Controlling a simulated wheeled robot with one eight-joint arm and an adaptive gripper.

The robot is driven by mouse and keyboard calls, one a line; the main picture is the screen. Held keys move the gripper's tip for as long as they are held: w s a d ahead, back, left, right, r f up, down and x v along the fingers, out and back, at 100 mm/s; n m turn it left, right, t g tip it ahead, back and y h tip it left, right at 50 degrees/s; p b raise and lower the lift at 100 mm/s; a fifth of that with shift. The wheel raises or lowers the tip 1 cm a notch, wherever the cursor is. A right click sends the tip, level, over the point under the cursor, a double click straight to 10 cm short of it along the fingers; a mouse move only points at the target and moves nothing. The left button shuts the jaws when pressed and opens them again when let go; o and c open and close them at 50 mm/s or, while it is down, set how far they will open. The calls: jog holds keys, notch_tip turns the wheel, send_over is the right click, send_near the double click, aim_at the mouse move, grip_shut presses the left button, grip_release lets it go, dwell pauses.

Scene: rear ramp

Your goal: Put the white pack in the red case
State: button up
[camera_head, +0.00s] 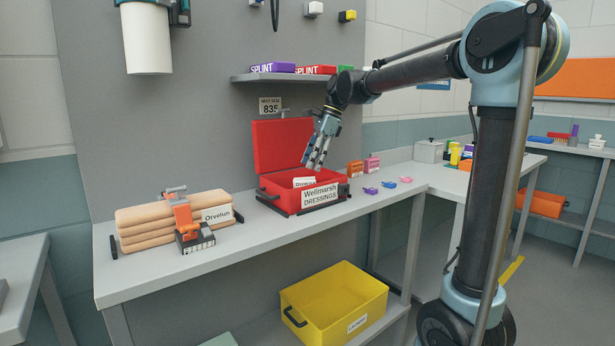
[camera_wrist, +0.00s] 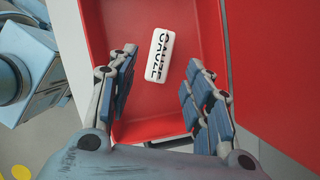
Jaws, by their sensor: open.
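The red case (camera_head: 275,193) stands open on the grey counter, its lid up at the back, with a label reading "Wellmarsh DRESSINGS" on its front. The white pack (camera_head: 304,182) lies inside the case. In the wrist view the white pack (camera_wrist: 159,55), with dark lettering like "GAUZE", lies on the red floor of the case (camera_wrist: 153,128). My gripper (camera_head: 315,165) is over the case, pointing down. In the wrist view its fingers (camera_wrist: 162,90) are spread apart with nothing between them, and the pack appears beyond the gap, apart from both fingers.
A strapped stack of tan folded cloths (camera_head: 145,222) sits left of the case. Orange and pink boxes (camera_head: 363,166) and small purple and pink items (camera_head: 380,187) lie to its right. A shelf (camera_head: 290,77) hangs above. A yellow bin (camera_head: 335,300) stands below the counter.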

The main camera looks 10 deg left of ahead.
jog(key=s+v, duration=0.1)
jog(key=v, duration=0.3)
jog(key=s+d+f+n+t+h, duration=0.1)
jog(key=s+d+f+n, duration=0.35)
jog(key=d, duration=0.65)
jog(key=s+d+f+n+t+h, duration=0.15)
jog(key=s+d+f, duration=0.45)
jog(key=d, duration=0.6)
jog(key=s+d+f+n+t+h, duration=0.1)
jog(key=s+d+f+n, duration=0.2)
jog(key=s+d+f, duration=0.3)
jog(key=s+d+f+n, duration=0.4)
jog(key=s+d+f, duration=0.3)
jog(key=f, duration=0.7)
jog(key=shift+s+d+t+h, duration=0.2)
jog(key=shift+s+t+h, duration=0.15)
jog(key=shift+s, duration=0.1)
jog(key=shift+f, duration=0.15)
jog(key=shift+w+f, duration=0.2)
jog(key=shift+w, duration=0.2)
